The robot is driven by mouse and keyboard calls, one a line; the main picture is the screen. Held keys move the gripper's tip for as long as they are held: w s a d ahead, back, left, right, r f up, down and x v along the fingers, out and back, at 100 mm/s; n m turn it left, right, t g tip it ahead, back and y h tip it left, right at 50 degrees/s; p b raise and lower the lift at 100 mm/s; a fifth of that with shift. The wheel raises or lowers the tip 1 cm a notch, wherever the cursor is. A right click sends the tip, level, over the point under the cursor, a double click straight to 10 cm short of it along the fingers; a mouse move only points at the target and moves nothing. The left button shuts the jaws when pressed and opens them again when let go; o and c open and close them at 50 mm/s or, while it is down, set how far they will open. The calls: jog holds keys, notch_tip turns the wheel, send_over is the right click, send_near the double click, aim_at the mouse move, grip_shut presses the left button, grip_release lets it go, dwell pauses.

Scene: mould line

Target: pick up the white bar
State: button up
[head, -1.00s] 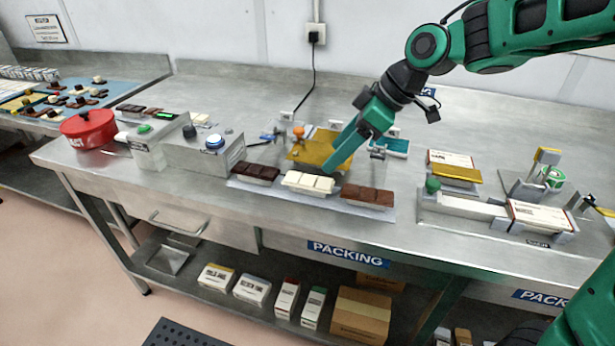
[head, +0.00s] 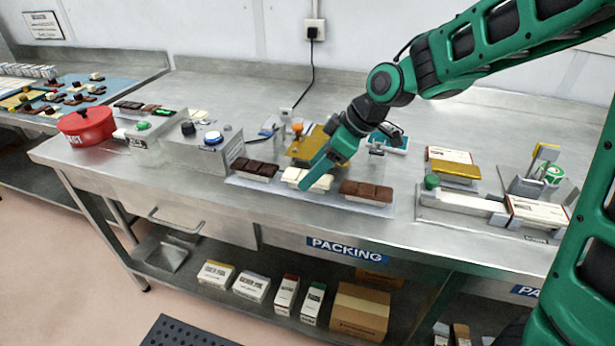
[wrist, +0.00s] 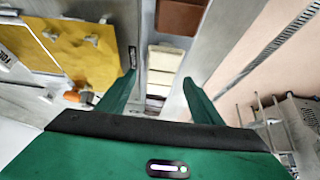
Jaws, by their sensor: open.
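The white bar (head: 297,177) lies in the middle of a row on a grey tray (head: 336,200), between a dark bar (head: 255,168) and a brown bar (head: 367,190). My gripper (head: 312,181) is over the white bar and hides part of it in the head view. In the wrist view my gripper (wrist: 160,95) is open, its two green fingers apart, with the white bar (wrist: 162,64) seen in the gap beyond them. I cannot tell how high the fingertips are above the bar. The brown bar (wrist: 180,15) shows at the top of the wrist view.
A yellow-gold sheet (head: 308,144) with an orange knob (head: 297,128) lies just behind the tray. A grey control box (head: 207,150) with a blue button stands to the left, beside a red pot (head: 87,125). A carton fixture (head: 460,207) stands to the right.

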jog(key=c, duration=1.2)
jog(key=shift+o, duration=0.2)
jog(key=shift+r, duration=0.1)
